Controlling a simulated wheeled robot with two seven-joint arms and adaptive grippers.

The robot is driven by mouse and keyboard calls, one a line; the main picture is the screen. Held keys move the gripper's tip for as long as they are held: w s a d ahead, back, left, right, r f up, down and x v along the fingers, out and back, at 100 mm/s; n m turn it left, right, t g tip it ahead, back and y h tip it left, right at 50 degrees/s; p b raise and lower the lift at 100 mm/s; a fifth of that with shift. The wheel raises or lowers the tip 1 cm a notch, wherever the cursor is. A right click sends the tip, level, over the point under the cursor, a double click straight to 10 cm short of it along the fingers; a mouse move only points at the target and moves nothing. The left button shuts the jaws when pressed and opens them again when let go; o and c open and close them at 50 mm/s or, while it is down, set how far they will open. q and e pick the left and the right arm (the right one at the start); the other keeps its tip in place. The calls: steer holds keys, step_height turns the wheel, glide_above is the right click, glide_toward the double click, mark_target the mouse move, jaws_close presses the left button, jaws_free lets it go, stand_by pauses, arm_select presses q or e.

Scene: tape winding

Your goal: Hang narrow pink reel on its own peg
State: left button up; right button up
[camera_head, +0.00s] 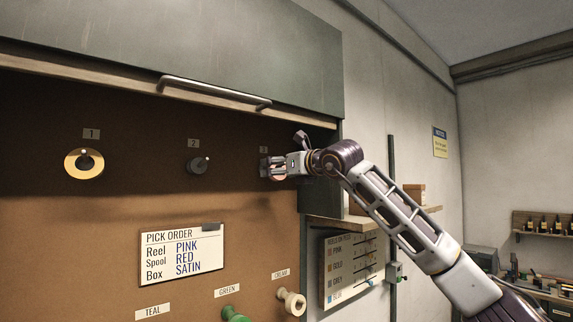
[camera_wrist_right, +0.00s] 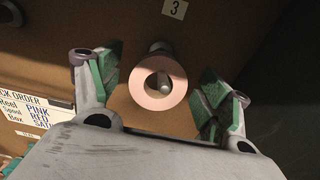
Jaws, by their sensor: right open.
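The narrow pink reel (camera_wrist_right: 142,92) is under the number 3 label in the right wrist view, with a peg (camera_wrist_right: 165,82) showing through its hole. My right gripper (camera_wrist_right: 160,80) is open, with one green-padded finger on each side of the reel and a visible gap to each. In the head view the right gripper (camera_head: 271,168) is at the board under label 3 and mostly hides the reel. How far the reel sits along the peg cannot be told. My left gripper is not in view.
A gold reel (camera_head: 72,164) hangs at peg 1. Peg 2 (camera_head: 197,166) shows a dark round piece. A pick order card (camera_head: 182,270) is on the board below. A cabinet door with a handle (camera_head: 215,92) overhangs the pegs. Green (camera_head: 233,314) and cream (camera_head: 291,302) spools are lower down.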

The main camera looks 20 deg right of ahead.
steer(key=shift+w+a, duration=0.25)
steer(key=shift+w, duration=0.45)
steer(key=c, duration=1.1)
steer(key=shift+r+p, duration=0.35)
steer(key=shift+s, duration=0.1)
steer(key=shift+b+v, duration=0.8)
steer(key=shift+v, duration=0.3)
steer(key=shift+r+b+v, duration=0.25)
steer(key=shift+b+v, duration=0.25)
steer(key=shift+v, duration=0.7)
steer(key=shift+r+b+v, duration=0.25)
steer(key=shift+b+v, duration=0.2)
steer(key=shift+v, duration=0.7)
steer(key=shift+r+b+v, duration=0.3)
steer(key=shift+b+v, duration=0.2)
steer(key=shift+v, duration=0.7)
